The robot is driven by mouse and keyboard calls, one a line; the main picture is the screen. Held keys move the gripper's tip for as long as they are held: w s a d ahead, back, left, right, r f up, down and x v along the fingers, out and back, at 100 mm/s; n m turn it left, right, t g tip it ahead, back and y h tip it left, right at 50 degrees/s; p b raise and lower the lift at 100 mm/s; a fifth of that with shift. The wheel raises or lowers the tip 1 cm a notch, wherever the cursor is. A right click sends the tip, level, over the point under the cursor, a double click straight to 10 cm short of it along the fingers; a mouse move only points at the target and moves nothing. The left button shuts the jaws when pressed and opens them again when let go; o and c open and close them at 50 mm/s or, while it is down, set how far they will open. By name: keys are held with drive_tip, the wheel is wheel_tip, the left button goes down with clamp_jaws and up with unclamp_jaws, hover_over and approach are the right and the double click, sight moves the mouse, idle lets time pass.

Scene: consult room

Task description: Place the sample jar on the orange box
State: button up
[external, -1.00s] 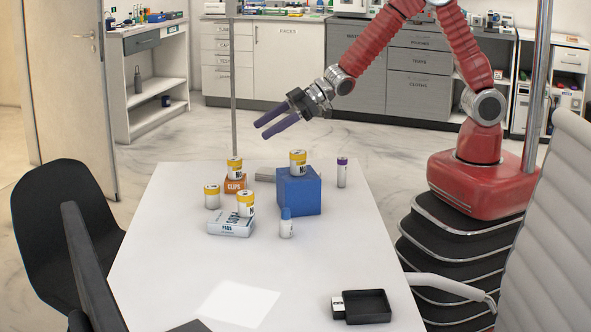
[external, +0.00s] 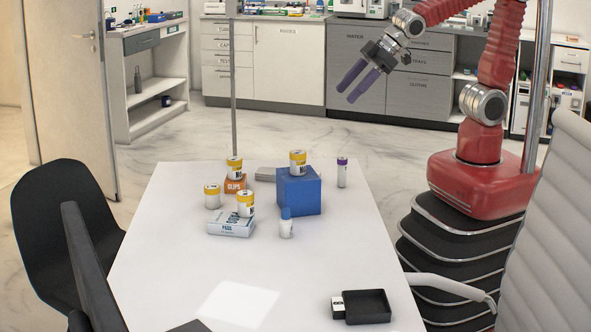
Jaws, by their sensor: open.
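Several similar white jars with yellow lids are in view, and I cannot tell which one the task means. One jar (external: 234,168) stands upright on the small orange box (external: 235,186), marked CLIPS. Another jar (external: 298,163) stands on the blue block (external: 299,193). A third jar (external: 245,204) stands on the white and blue box (external: 231,224), and a further one (external: 212,197) stands beside it, apparently on the table. My gripper (external: 346,95) is open and empty, with its purple fingers pointing down-left, high beyond the table's far end and apart from all jars.
A blue-capped bottle (external: 286,223) stands in front of the blue block, and a purple-capped tube (external: 342,172) stands to its right. A black tray (external: 367,306) lies at the near right of the white table (external: 160,270). The table's middle front is mostly clear.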

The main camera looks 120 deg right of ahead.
drive_tip(key=s+a+g+y, duration=0.1)
drive_tip(key=s+a, duration=0.3)
drive_tip(key=s, duration=0.4)
drive_tip(key=s+a+n+g+y, duration=0.1)
drive_tip(key=s+a, duration=0.4)
drive_tip(key=s, duration=0.3)
drive_tip(key=shift+s, duration=0.2)
